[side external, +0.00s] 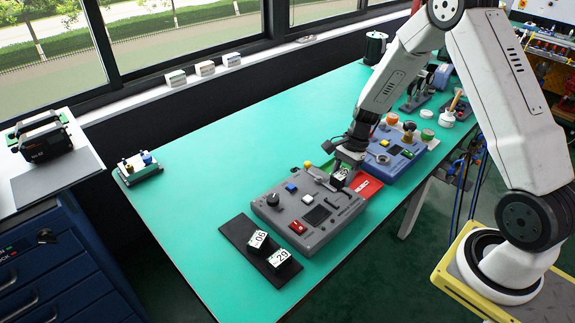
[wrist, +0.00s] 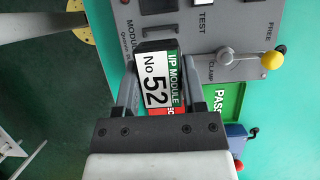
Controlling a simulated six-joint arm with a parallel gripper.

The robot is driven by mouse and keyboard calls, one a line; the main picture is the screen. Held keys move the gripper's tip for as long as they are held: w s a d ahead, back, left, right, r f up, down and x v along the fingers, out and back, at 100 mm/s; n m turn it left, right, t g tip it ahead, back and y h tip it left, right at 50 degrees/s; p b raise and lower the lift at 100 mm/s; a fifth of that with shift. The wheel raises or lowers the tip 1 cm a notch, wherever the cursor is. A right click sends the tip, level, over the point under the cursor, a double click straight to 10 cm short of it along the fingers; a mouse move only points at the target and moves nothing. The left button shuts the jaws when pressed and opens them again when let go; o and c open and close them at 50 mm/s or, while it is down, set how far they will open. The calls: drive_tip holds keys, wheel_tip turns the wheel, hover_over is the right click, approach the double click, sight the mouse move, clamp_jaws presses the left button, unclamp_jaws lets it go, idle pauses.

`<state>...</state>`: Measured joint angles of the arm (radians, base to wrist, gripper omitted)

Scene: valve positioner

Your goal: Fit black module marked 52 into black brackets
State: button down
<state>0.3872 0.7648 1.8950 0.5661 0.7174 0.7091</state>
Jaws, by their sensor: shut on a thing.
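My gripper (side external: 345,160) is at the far right end of the grey positioner box (side external: 290,217). It is shut on the module marked 52 (wrist: 157,82), whose white label with a green stripe faces the wrist camera. In the wrist view the fingers of my gripper (wrist: 155,88) lie on either side of the module. The module's dark far end overlaps the edge of the grey panel (wrist: 190,32). A lever with a yellow knob (wrist: 271,60) stands beside the module, near the words CLAMP and FREE.
Modules marked 06 (side external: 257,240) and 29 (side external: 279,258) sit on a black holder (side external: 240,231). A red tray (side external: 366,187) lies beside my gripper; a green tray marked PASS (wrist: 226,105) shows in the wrist view. A blue box (side external: 390,160) stands beyond.

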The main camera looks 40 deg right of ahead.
sight(335, 202)
drive_tip(key=shift+f, duration=2.6)
drive_tip(key=shift+f, duration=0.6)
drive_tip(key=shift+c, duration=2.2)
unclamp_jaws()
drive_tip(key=shift+r, duration=0.1)
drive_tip(key=v, duration=1)
drive_tip(key=shift+d+r, duration=0.2)
drive_tip(key=shift+r, duration=0.15)
drive_tip(key=shift+r, duration=0.15)
wheel_tip(335, 202, up, 7)
